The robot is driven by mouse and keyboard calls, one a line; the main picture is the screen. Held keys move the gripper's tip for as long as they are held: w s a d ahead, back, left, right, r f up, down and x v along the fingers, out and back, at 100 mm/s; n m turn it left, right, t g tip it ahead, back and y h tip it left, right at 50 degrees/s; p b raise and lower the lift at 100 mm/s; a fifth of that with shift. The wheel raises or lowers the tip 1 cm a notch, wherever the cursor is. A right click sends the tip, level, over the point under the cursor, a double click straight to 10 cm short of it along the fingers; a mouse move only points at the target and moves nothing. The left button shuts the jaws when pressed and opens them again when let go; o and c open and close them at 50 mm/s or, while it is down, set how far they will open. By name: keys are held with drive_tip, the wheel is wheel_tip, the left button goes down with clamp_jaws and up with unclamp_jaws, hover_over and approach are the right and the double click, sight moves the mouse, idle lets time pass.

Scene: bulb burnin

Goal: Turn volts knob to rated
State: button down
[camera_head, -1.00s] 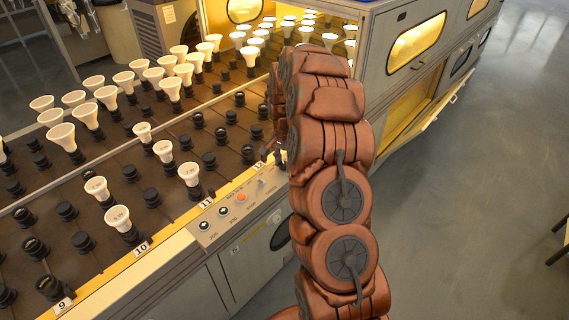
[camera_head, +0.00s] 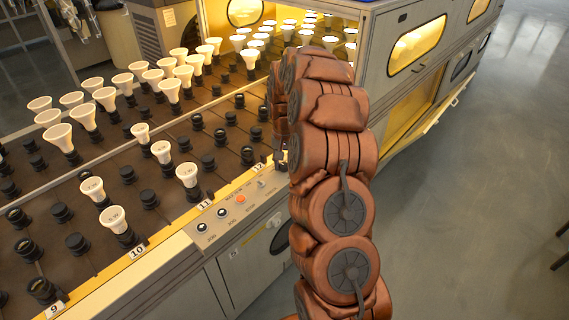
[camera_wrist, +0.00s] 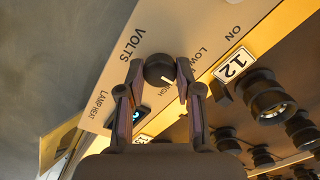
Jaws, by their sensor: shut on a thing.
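The volts knob (camera_wrist: 158,68) is a round black knob with a white pointer line, on a beige panel (camera_wrist: 150,27) in the wrist view. The word VOLTS is printed to its left, LOW to its upper right, and partly covered lettering ending in "IGH" lies just below it. The white line points to the lower right of the picture. My gripper (camera_wrist: 158,78) has one finger on each side of the knob and is shut on it. In the head view my arm hides the knob and most of my gripper.
A numbered rack (camera_head: 150,215) of black sockets, several holding white bulbs (camera_head: 188,175), lies left of my arm. The control panel (camera_head: 228,213) with an orange button (camera_head: 240,199) is at its front edge. A small blue-lit display (camera_wrist: 137,115) sits near my left finger.

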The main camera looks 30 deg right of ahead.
sight(284, 165)
idle(0.3)
drive_tip(key=c, duration=0.8)
unclamp_jaws()
drive_tip(key=shift+o, duration=0.2)
drive_tip(key=shift+r, duration=0.1)
wheel_tip(284, 165, up, 12)
